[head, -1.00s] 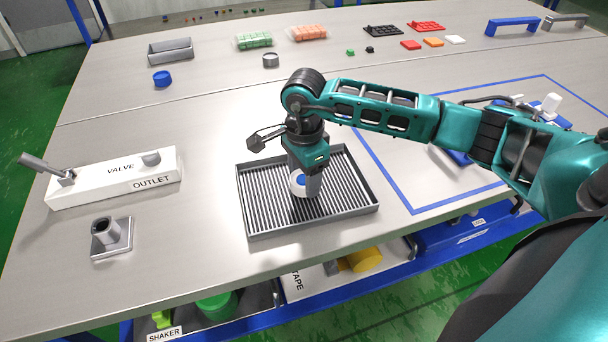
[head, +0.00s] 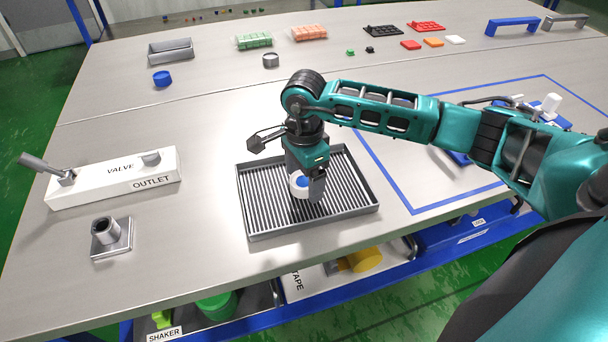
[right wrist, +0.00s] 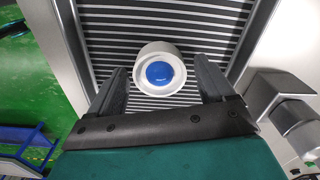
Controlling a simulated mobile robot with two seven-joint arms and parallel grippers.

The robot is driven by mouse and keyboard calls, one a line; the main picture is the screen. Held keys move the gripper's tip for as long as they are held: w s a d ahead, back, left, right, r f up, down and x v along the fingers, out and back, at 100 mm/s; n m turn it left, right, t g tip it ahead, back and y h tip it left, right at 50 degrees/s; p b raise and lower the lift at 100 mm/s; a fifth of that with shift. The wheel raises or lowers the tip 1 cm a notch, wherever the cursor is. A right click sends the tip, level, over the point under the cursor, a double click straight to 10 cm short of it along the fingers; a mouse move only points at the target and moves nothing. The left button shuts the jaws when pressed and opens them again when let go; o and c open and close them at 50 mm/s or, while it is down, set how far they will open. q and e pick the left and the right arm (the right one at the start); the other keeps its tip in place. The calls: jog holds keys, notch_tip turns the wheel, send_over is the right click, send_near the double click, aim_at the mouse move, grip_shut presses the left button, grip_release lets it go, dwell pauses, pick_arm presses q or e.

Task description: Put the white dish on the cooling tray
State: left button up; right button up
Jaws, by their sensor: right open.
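The white dish (right wrist: 172,55) is round, with a blue disc in its middle. In the head view the dish (head: 298,187) is over the ribbed cooling tray (head: 262,232), partly hidden by my right gripper (head: 310,197). My left gripper is not in view.
A white valve block (head: 112,178) and a grey pipe stand (head: 110,238) are to the left of the tray. A blue-outlined area (head: 400,192) is on the right. A blue cap (head: 162,79) and a grey ring (head: 270,60) lie farther back. Bare table surrounds the tray.

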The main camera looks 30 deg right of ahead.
aim_at(304, 179)
notch_tip(304, 179, up, 12)
dwell(0.4)
dwell(0.4)
